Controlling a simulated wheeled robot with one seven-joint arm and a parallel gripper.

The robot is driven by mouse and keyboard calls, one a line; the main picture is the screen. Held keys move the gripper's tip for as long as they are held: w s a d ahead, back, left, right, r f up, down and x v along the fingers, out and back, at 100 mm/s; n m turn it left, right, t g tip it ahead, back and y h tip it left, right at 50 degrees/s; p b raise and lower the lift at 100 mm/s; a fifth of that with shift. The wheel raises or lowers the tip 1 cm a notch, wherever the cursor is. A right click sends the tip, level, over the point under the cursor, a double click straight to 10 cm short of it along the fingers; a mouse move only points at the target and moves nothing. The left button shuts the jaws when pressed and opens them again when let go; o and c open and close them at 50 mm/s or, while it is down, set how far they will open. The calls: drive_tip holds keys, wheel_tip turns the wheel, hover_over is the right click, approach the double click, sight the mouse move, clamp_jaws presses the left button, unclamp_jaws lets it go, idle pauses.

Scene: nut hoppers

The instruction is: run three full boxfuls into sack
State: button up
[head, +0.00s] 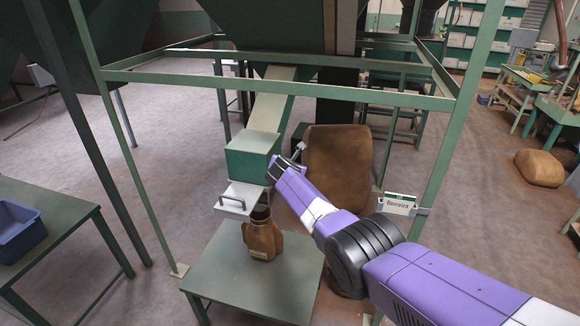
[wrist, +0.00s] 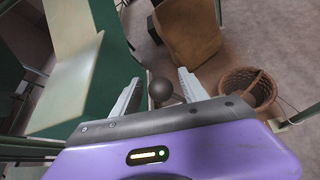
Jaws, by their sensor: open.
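A brown sack (head: 263,238) with a pale label stands open-mouthed on a low green table (head: 225,275), below the hopper outlet. Above it hangs a green measuring box (head: 252,160) at the foot of a sloping chute (head: 272,105), with a pale slide plate and handle (head: 238,199) under it. My gripper (head: 276,168) is at the right side of the box. In the wrist view, my open gripper (wrist: 158,84) has a dark round knob (wrist: 160,90) between its two fingers, with a gap on each side. The box's fill and the sack's inside are hidden.
A large brown sack (head: 338,160) stands behind my arm. A wicker basket (wrist: 248,88) is on the floor at right in the wrist view. A blue bin (head: 18,232) sits on the left table.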

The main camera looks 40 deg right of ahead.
drive_tip(key=p+v, duration=0.4)
drive_tip(key=v, duration=0.3)
drive_tip(key=shift+s+a, duration=0.2)
drive_tip(key=shift+s, duration=0.15)
drive_tip(key=shift+r, duration=0.1)
idle(0.4)
